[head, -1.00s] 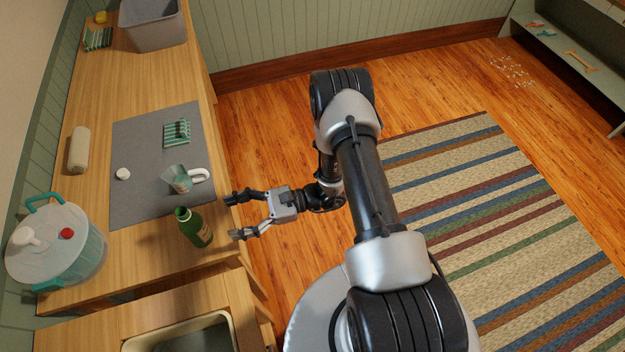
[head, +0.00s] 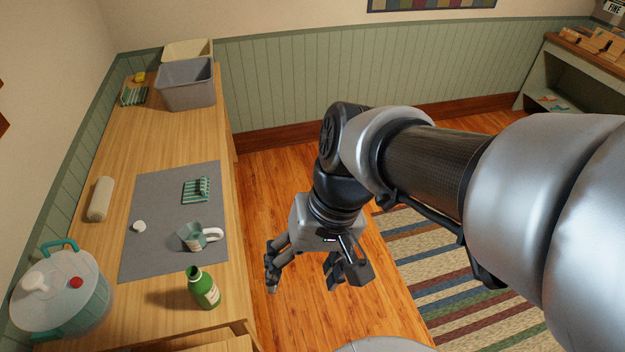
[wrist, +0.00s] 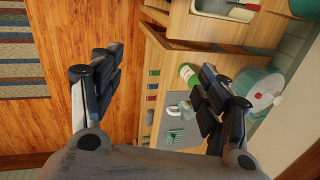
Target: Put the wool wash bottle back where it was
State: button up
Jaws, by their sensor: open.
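The green bottle with a pale label (head: 204,289), which looks like the wool wash bottle, stands upright and uncapped on the wooden counter, just off the front corner of the grey mat (head: 160,262). It also shows in the wrist view (wrist: 188,76), partly behind a finger. A small white cap (head: 139,226) lies on the mat. My gripper (head: 304,284) is open and empty, to the right of the counter's edge and apart from the bottle, with its fingers pointing down over the floor.
On the mat are a measuring cup with a white handle (head: 192,238) and a striped folded cloth (head: 197,191). A rolled towel (head: 101,199) and a lidded tub (head: 62,291) stand left. A grey bin (head: 186,86) is at the back. The counter between bin and mat is clear.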

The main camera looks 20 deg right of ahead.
jog(key=s+d+r+n+t+h, duration=0.2)
jog(key=d+r+t+h, duration=0.1)
jog(key=d+r+t, duration=0.1)
jog(key=shift+d+r+t, duration=0.2)
jog(key=shift+d+t, duration=0.1)
jog(key=shift+d, duration=0.45)
